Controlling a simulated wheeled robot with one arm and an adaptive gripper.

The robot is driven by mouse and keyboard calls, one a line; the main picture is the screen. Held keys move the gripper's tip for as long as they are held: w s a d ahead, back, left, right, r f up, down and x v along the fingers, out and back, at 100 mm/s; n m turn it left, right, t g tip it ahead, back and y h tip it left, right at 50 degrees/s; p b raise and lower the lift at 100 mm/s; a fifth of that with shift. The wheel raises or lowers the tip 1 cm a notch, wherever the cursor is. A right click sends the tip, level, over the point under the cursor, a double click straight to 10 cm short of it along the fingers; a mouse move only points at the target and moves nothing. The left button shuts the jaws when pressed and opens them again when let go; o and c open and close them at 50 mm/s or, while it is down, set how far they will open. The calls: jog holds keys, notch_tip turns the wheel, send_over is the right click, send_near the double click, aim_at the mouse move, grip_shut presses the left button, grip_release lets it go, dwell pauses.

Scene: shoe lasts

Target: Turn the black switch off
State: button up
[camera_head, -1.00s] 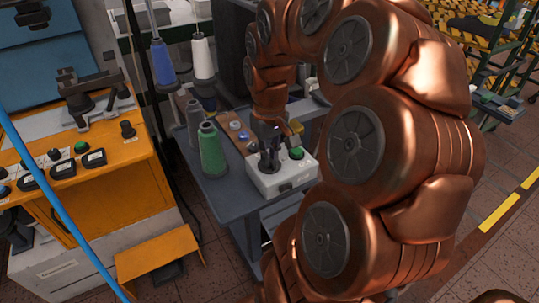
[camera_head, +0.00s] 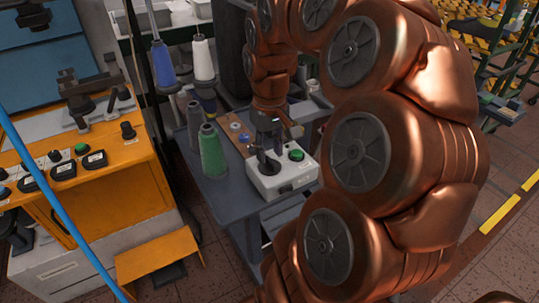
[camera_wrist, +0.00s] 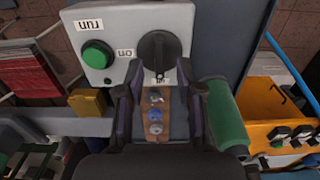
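The black switch (camera_wrist: 159,51) is a round rotary knob on a white control box (camera_wrist: 190,18). In the wrist view its ridge runs roughly up and down, with a white mark at the lower end, near a partly hidden label. The switch also shows in the head view (camera_head: 266,165), below my gripper (camera_head: 267,136). In the wrist view my gripper (camera_wrist: 167,84) is open, its two dark fingers apart and nothing held between them. The fingertips are close to the switch's lower side; I cannot tell whether they touch it.
A green button (camera_wrist: 97,54) sits beside the switch on the same box. A green thread cone (camera_head: 211,152) stands left of the box on the grey cart (camera_head: 228,193). An orange machine (camera_head: 105,190) stands further left.

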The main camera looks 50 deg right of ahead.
aim_at(268, 161)
notch_tip(268, 161, up, 10)
jog(key=shift+f, duration=0.25)
dwell(0.5)
jog(key=s+a+f+n+p, duration=0.1)
jog(key=a+f+n+p, duration=0.2)
jog(key=a, duration=1.1)
jog(key=s+a+f+g+p, duration=0.1)
jog(key=s+a+f+p, duration=0.3)
jog(key=s+a, duration=0.5)
jog(key=shift+s+f+n+g+p, duration=0.3)
jog(key=shift+s+f+g+p, duration=0.1)
jog(key=shift+s, duration=0.2)
